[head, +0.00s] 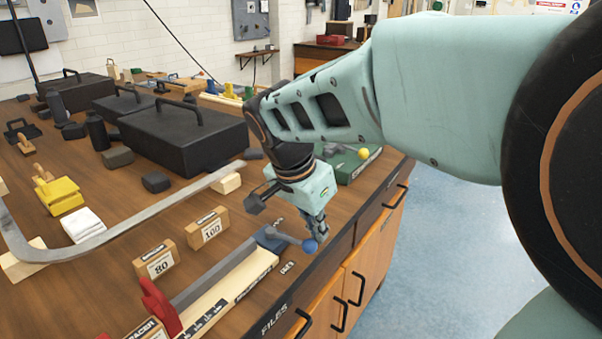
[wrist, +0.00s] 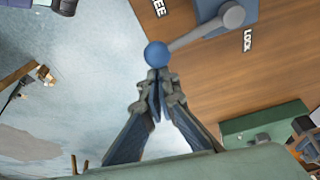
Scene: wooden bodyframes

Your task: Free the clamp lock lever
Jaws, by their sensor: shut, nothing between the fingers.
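The clamp lock lever is a grey arm (head: 284,236) with a blue ball knob (head: 309,245) at its end. It pivots on a blue block (head: 268,241) at the end of a wooden clamp bar. In the wrist view the ball (wrist: 157,54) hangs past the table edge, and the arm (wrist: 200,36) lies between a LOCK label (wrist: 247,40) and a partly cut-off label ending in EE (wrist: 130,12). My gripper (head: 320,236) is shut and empty. Its fingertips (wrist: 158,76) are right beside the ball; I cannot tell whether they touch it.
A green block (head: 357,166) with a yellow-knobbed lever stands behind my gripper. Wooden blocks marked 80 (head: 157,261) and 100 (head: 208,229) stand left of the lever. A long curved metal strip (head: 130,226) lies across the table. Free floor (head: 440,250) is to the right.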

